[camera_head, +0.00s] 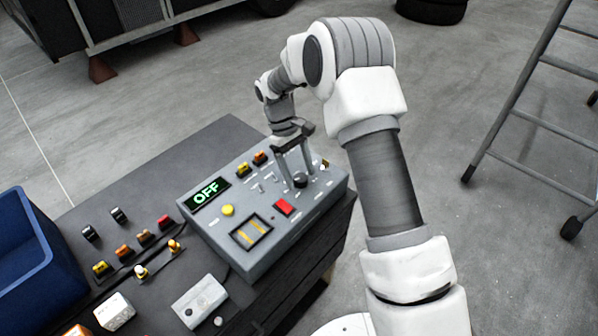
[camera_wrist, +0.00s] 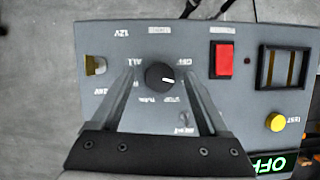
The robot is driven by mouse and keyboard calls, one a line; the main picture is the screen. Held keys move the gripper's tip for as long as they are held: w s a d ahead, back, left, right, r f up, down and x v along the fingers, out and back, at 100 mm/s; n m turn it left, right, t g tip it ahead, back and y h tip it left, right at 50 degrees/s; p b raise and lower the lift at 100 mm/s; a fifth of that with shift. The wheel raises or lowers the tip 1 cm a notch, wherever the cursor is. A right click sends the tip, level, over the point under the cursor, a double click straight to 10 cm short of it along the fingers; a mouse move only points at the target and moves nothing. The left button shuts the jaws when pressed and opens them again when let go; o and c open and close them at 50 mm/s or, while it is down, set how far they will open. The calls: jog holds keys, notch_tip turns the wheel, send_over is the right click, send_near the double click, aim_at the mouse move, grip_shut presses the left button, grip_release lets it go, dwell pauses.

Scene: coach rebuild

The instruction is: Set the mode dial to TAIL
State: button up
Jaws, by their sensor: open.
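The mode dial is a round black knob (camera_head: 300,180) on the top of a grey control box (camera_head: 262,262). In the wrist view the dial (camera_wrist: 159,76) has a white mark pointing right and slightly down; the upside-down labels around it are too small to read surely. The box's display (camera_head: 207,192) shows OFF in green. My gripper (camera_head: 297,170) points down over the dial. In the wrist view my gripper (camera_wrist: 161,73) is open, with one finger on each side of the dial and gaps visible. I cannot tell how high the fingertips are.
A red switch (camera_head: 284,207), a yellow button (camera_head: 228,210) and a framed slot (camera_head: 250,232) share the box top. A dark bench (camera_head: 130,180) carries loose coloured parts. A blue bin (camera_head: 22,250) stands left; a ladder (camera_head: 510,110) stands right on open floor.

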jog(key=shift+r, duration=0.1)
jog(key=v, duration=1.7)
jog(key=shift+a, duration=0.1)
